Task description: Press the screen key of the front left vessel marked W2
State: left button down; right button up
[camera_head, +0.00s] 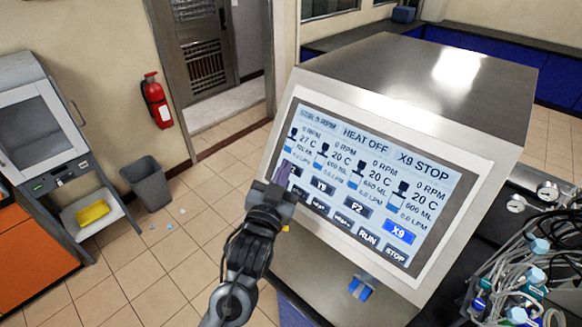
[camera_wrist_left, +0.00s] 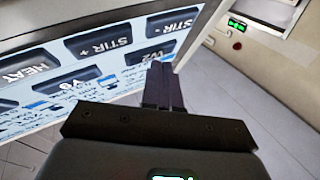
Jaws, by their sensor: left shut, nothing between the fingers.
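The tilted touchscreen (camera_head: 365,180) shows four vessel columns, each with a key below. The leftmost key, apparently W2, is mostly hidden behind my gripper in the head view; in the wrist view it shows upside down as a dark key (camera_wrist_left: 148,53). Its small label is hard to read. The X9 key (camera_head: 399,232) is lit blue, and the header reads "X9 STOP". My left gripper (camera_head: 283,174) is shut and empty at the screen's left side. Its fingertips (camera_wrist_left: 162,68) overlap the edge of the W2 key; I cannot tell whether they touch it. My right gripper is not in view.
Neighbouring keys lie close: Y3 (camera_head: 322,187), another vessel key (camera_head: 357,208), RUN (camera_head: 368,238) and STOP (camera_head: 395,254). Tubing and cables (camera_head: 525,270) crowd the right. A bin (camera_head: 147,184) stands on open floor at left.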

pick_arm(q)
jog(key=shift+w+d+f, duration=0.15)
jog(key=shift+w+d, duration=0.05)
dwell(0.3)
jog(key=shift+s+a, duration=0.1)
dwell(0.3)
jog(key=shift+s+a+r+p, duration=0.4)
jog(key=shift+a+p, duration=0.05)
jog(key=shift+p, duration=0.15)
jog(key=s+a+r+p, duration=0.2)
jog(key=s+a+p, duration=0.1)
jog(key=shift+r, duration=0.25)
dwell(0.4)
dwell(0.6)
